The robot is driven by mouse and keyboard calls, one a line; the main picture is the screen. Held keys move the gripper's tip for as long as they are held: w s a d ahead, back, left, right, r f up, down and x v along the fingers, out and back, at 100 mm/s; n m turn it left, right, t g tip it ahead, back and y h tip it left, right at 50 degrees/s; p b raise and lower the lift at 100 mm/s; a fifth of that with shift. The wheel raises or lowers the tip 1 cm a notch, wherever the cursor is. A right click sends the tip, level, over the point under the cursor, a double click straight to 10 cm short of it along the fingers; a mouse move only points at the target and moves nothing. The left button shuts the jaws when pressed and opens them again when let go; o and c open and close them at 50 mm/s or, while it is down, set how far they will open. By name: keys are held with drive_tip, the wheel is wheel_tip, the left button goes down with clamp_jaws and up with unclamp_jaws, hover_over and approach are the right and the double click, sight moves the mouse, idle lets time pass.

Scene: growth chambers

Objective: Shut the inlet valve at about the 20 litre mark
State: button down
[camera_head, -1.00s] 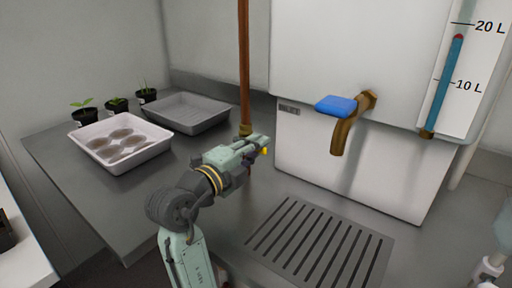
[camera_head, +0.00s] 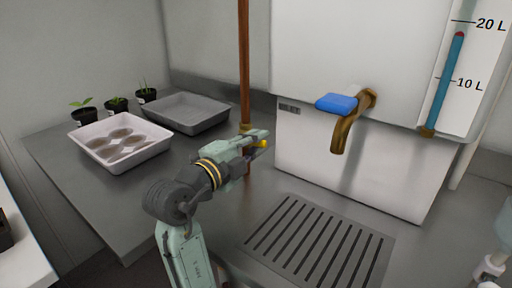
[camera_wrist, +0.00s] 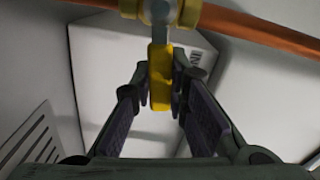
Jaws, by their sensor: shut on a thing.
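The inlet valve's yellow handle (camera_wrist: 160,82) sits between my gripper's (camera_wrist: 160,105) two dark fingers in the wrist view, below the brass valve body (camera_wrist: 185,12) on the copper pipe (camera_head: 244,60). In the head view my gripper (camera_head: 258,140) is at the pipe's lower part, with the yellow handle's end (camera_head: 262,143) showing at its tips. The gripper is shut on the handle; its fingers partly hide it. The level gauge (camera_head: 447,85) has a blue column with a red top, a little below the 20 L mark and well above 10 L.
The white tank (camera_head: 340,50) carries a brass outlet tap (camera_head: 345,130) with a blue lever (camera_head: 337,103). A slotted drain grate (camera_head: 320,245) lies in front. A white tray (camera_head: 150,150), a grey tray (camera_head: 190,110) and potted seedlings (camera_head: 116,105) stand at left.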

drive_tip(key=n, duration=0.1)
drive_tip(key=r+n, duration=0.1)
drive_tip(key=n, duration=0.1)
drive_tip(key=shift+w+a+r, duration=0.15)
drive_tip(key=shift+a+r, duration=0.05)
drive_tip(key=c, duration=1.5)
unclamp_jaws()
drive_tip(key=shift+c, duration=0.2)
drive_tip(key=v, duration=1.2)
